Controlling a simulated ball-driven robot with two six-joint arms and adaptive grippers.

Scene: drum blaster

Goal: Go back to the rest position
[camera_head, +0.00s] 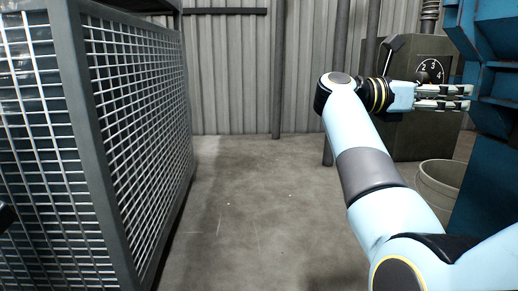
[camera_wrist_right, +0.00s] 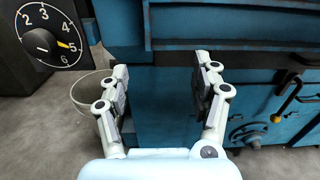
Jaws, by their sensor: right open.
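My right gripper (camera_head: 445,97) is stretched out to the right in the head view, in front of the blue machine (camera_head: 491,75). In the right wrist view my right gripper (camera_wrist_right: 162,85) is open, its two fingers apart with nothing between them. The blue machine (camera_wrist_right: 165,105) fills the space behind the fingers. I cannot tell whether the fingertips touch it. A dark object, perhaps part of my left arm, shows at the far left edge of the head view. My left gripper cannot be made out.
A wire mesh cage (camera_head: 140,120) stands at left. A grey cabinet with a numbered dial (camera_head: 430,70) stands behind my right gripper. A pale bucket (camera_head: 437,183) is on the floor beside the blue machine. The concrete floor (camera_head: 250,215) in the middle is clear.

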